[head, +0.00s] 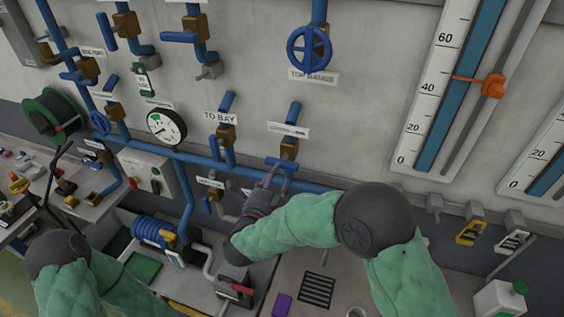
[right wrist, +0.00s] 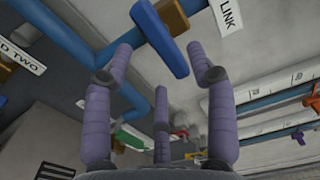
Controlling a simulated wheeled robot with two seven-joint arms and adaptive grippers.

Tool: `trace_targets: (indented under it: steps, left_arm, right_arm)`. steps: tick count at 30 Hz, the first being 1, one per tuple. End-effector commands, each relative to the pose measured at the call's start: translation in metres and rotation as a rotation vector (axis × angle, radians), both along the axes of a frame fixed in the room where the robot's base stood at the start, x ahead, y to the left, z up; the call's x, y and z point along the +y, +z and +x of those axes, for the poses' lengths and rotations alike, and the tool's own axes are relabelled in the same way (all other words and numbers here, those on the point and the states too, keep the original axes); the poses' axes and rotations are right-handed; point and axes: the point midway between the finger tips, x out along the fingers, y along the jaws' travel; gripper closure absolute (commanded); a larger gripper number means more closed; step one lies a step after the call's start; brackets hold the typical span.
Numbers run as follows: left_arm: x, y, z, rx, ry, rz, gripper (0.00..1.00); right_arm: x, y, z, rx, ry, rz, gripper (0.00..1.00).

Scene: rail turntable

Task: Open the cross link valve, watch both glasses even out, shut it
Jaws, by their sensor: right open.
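The cross link valve (head: 289,148) is a brown body on a short blue pipe, under a small label. Its blue bar handle (head: 281,165) lies roughly crosswise to that pipe. My right gripper (head: 270,182) is just below the handle. In the right wrist view its purple fingers (right wrist: 165,75) are spread, with the blue handle (right wrist: 160,38) ahead, in the gap between them; I see no clear contact. One glass (head: 470,85) holds a blue column reaching past 60, with an orange pointer (head: 493,86) beside it. The second glass (head: 548,178) is cut by the right edge.
A dial gauge (head: 166,126) and the TO BAY valve (head: 225,139) sit left of the cross link valve. A blue handwheel (head: 309,49) is above it. A long blue pipe runs along the wall.

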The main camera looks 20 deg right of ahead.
Motion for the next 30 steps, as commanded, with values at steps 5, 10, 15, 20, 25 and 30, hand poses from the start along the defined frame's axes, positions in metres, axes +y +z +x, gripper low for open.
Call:
trace_targets:
  steps: [5, 10, 15, 20, 25, 30]
  left_arm:
    - [0.000, 0.012, 0.000, -0.001, 0.000, 0.000, 0.00]
    - [0.000, 0.017, 0.000, -0.001, 0.000, 0.000, 0.00]
    - [0.000, 0.018, 0.000, -0.001, 0.000, 0.000, 0.00]
    - [0.000, 0.018, 0.000, -0.001, 0.000, 0.000, 0.00]
    - [0.000, 0.018, 0.000, -0.001, 0.000, 0.000, 0.00]
    - [0.000, 0.018, 0.000, 0.000, 0.000, 0.000, 0.00]
  right_arm:
    - [-0.018, 0.001, 0.025, 0.003, -0.003, -0.001, 0.43]
    - [-0.028, 0.000, 0.041, 0.002, -0.001, 0.000, 0.43]
    - [-0.032, 0.000, 0.048, 0.001, 0.001, 0.000, 0.43]
    - [-0.032, -0.001, 0.048, 0.001, 0.002, 0.000, 0.43]
    - [-0.032, -0.001, 0.048, 0.001, 0.002, 0.000, 0.63]
    - [-0.032, -0.001, 0.048, 0.001, 0.002, 0.000, 1.00]
